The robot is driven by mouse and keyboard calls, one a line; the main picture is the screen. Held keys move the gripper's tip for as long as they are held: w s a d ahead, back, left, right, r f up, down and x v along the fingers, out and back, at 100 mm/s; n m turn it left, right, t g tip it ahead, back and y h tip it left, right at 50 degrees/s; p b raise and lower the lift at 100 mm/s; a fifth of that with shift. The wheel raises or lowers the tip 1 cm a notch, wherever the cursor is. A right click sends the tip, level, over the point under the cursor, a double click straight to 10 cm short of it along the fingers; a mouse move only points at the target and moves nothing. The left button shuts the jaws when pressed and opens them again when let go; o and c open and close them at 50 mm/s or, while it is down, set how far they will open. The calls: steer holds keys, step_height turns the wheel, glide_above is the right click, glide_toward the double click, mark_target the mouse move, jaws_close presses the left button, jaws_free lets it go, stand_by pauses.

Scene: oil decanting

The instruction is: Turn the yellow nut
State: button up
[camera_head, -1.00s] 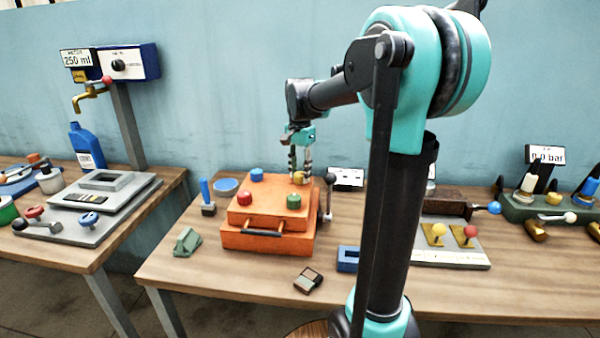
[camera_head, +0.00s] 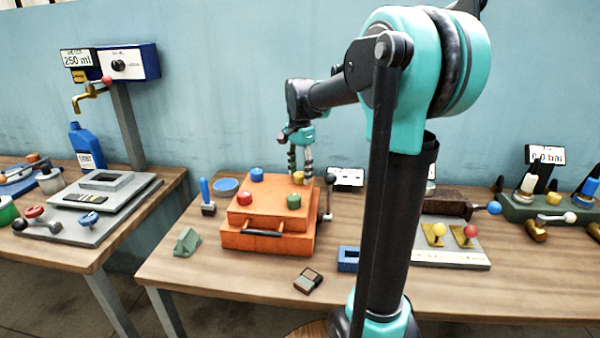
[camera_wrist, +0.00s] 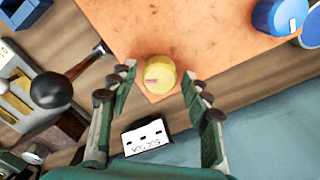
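The yellow nut (camera_head: 298,177) sits on top of the orange box (camera_head: 262,241), near its back right corner. In the wrist view the yellow nut (camera_wrist: 160,74) is a round knob with a small red mark on its face. My gripper (camera_head: 300,178) points down over that corner of the box. In the wrist view my gripper (camera_wrist: 158,80) has its two fingers apart, one on each side of the nut, with gaps between them and it. I cannot tell the exact height of the fingertips over the nut.
A blue nut (camera_head: 257,174), a red nut (camera_head: 244,197) and a green nut (camera_head: 294,201) stand on the same box. A lever with a dark ball (camera_wrist: 50,90) rises beside the box, close to one finger. A small sign (camera_head: 346,177) stands behind.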

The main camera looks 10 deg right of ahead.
mark_target(300, 173)
stand_by(0.3)
step_height(300, 173, up, 12)
stand_by(0.5)
steer(key=shift+s, duration=0.1)
